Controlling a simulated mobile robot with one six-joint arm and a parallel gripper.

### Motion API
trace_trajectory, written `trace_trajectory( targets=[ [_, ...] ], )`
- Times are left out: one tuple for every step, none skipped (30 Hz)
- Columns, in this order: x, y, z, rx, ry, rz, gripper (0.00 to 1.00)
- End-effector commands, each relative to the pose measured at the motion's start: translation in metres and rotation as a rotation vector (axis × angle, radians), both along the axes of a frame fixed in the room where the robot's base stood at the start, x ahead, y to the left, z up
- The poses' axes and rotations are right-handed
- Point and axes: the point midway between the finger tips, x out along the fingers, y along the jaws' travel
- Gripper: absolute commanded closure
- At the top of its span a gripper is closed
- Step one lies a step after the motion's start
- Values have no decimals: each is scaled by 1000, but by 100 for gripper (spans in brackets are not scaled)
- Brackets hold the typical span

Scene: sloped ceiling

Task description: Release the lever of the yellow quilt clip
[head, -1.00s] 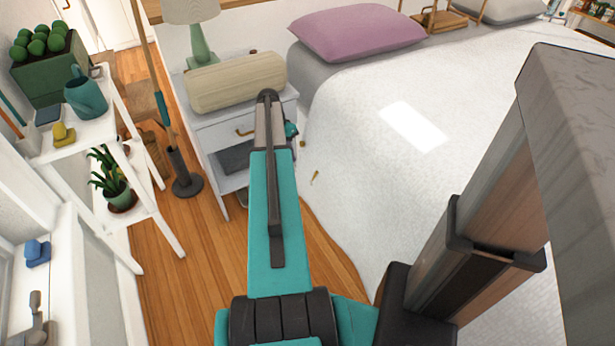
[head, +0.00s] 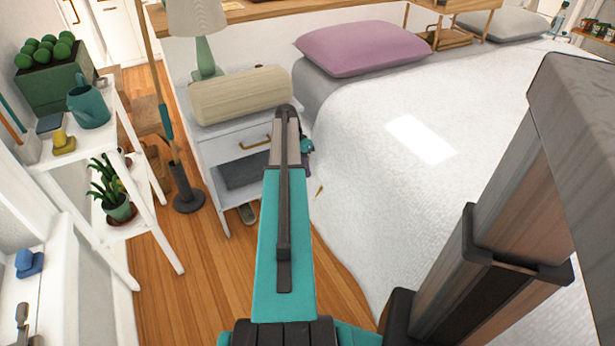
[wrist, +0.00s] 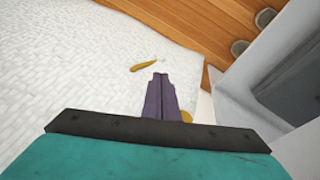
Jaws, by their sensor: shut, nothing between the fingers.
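The yellow quilt clip (head: 319,190) is a small yellow shape at the quilt's edge in the head view, on the side facing the nightstand. In the wrist view a slim yellow piece (wrist: 145,64) with a pale tip lies against the white quilt (wrist: 75,60), just beyond and slightly left of my fingertips. My gripper (wrist: 160,76) has purple fingers that are shut and empty; I cannot tell whether they touch the clip. A second rounded yellow bit (wrist: 187,116) shows partly hidden beside the fingers. In the head view my arm hides most of the gripper.
A white nightstand (head: 228,148) with a beige bolster (head: 240,95) stands left of the bed, leaving a narrow gap of wooden floor. A white plant shelf (head: 135,232) and a dark-based stand (head: 186,200) are farther left. A purple pillow (head: 360,47) lies on the bed.

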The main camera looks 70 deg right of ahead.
Motion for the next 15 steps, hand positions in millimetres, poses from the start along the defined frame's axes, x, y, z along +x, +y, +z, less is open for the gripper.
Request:
trace_trajectory(
  targets=[
    [-1,0,-5,1,1,0,100],
    [-2,0,-8,1,1,0,100],
    [-3,0,-12,2,1,0,100],
    [-4,0,-16,3,1,-1,100],
    [-5,0,-19,3,1,-1,100],
    [-7,0,-24,3,1,-1,100],
    [-8,0,-28,3,1,-1,100],
    [-9,-1,-32,1,1,0,100],
    [-10,-1,-38,1,1,0,100],
    [-11,-1,-42,1,1,0,100],
    [-13,-1,-46,3,1,-1,100],
    [-14,-1,-52,3,1,-1,100],
    [-15,-1,-56,3,1,0,100],
    [-16,-1,-60,2,1,1,100],
    [-17,-1,-65,2,1,1,100]
  ],
)
